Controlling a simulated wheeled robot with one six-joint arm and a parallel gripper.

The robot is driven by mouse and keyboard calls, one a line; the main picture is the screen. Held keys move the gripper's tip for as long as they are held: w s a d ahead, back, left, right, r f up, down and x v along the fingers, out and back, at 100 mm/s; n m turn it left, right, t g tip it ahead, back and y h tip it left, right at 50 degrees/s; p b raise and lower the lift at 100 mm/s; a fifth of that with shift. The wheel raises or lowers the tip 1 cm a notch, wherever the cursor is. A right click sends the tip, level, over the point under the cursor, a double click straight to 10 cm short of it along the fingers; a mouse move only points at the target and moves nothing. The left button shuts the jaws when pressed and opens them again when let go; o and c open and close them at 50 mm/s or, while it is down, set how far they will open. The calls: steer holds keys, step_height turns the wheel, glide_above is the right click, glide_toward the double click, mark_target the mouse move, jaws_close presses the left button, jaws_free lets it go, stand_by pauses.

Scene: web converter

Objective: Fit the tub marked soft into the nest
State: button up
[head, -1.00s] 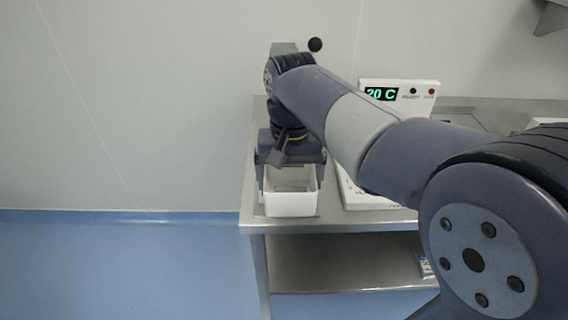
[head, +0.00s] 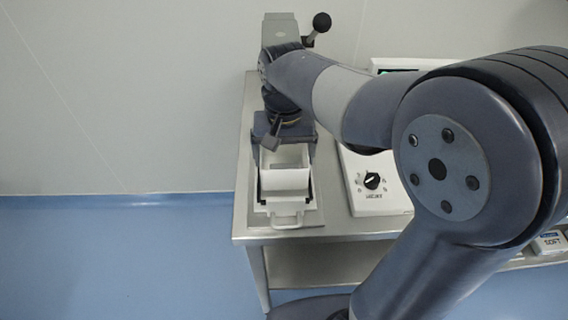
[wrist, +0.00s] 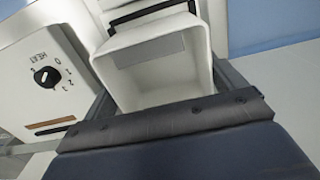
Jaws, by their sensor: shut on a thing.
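My gripper (head: 284,190) is shut on a white open-topped tub (head: 285,180), one finger at each side. In the wrist view the tub (wrist: 160,65) fills the space between the fingers of my gripper (wrist: 165,88); it looks empty, with a grey patch on an inner wall. I cannot read a marking on it. A white frame with a front handle (head: 287,222), perhaps the nest, shows just below and in front of the tub. Whether the tub touches it, I cannot tell. A small white and blue item reading SOFT (head: 550,243) is on the lower shelf at right.
A white heater unit with a black dial (head: 371,181) stands close right of the tub. The steel table (head: 242,190) ends just left and in front. A dark-knobbed lever (head: 321,23) rises behind my wrist. My arm covers the table's right side.

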mark_target(284, 165)
steer(key=shift+f, duration=1.7)
steer(key=shift+f, duration=0.15)
steer(key=o, duration=0.7)
step_height(284, 165, up, 12)
steer(key=shift+r+p, duration=0.2)
steer(key=shift+p, duration=0.15)
